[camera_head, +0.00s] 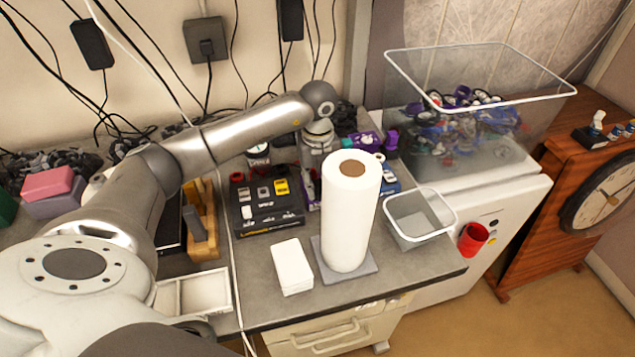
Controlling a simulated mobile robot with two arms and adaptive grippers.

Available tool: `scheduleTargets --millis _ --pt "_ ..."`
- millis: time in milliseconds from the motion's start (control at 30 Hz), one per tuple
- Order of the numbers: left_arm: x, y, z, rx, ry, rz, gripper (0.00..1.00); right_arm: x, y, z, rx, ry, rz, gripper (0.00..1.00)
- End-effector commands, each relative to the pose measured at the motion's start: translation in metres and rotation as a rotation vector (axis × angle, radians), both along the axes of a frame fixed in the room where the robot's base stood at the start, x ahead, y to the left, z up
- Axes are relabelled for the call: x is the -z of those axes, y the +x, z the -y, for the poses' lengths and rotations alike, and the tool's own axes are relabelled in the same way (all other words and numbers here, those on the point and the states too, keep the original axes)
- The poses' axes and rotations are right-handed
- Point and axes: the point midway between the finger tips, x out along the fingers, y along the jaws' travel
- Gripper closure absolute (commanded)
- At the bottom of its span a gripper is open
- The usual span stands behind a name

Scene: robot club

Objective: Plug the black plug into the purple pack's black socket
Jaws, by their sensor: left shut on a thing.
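My left gripper (313,182) points down from the wrist over the back of the bench, just left of the white paper roll, which hides part of it. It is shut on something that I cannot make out. A purple object (365,141), perhaps the purple pack, lies behind the roll, right of my left wrist, and is partly covered. Its black socket cannot be made out. The black plug cannot be told apart here. My right gripper is not in view.
The paper roll (350,215) stands upright on the grey bench. Around it are a black display box (267,216), a white box (292,266) and an empty clear bin (412,226). A large clear bin of parts (455,165) stands at the right. Cables hang along the wall.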

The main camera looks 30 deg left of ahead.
Motion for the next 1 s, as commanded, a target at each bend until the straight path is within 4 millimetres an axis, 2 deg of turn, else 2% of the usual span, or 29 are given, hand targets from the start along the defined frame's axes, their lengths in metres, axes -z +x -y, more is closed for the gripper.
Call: scheduleTargets --millis 267,300,467,833,1000 --pt "0.001 0.000 0.000 0.000 0.000 0.000 0.99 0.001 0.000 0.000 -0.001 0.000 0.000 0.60" --pt "0.002 0.000 0.000 0.000 0.001 -0.001 0.74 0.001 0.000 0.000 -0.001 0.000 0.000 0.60" --pt "0.002 0.000 0.000 0.000 0.001 -0.001 0.53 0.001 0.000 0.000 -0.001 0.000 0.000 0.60" --pt "-0.002 0.000 0.000 0.000 -0.001 0.001 0.53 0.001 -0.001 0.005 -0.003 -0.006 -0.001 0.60" --pt "-0.025 0.001 0.000 0.002 0.000 0.004 0.53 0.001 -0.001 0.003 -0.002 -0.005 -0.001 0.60"
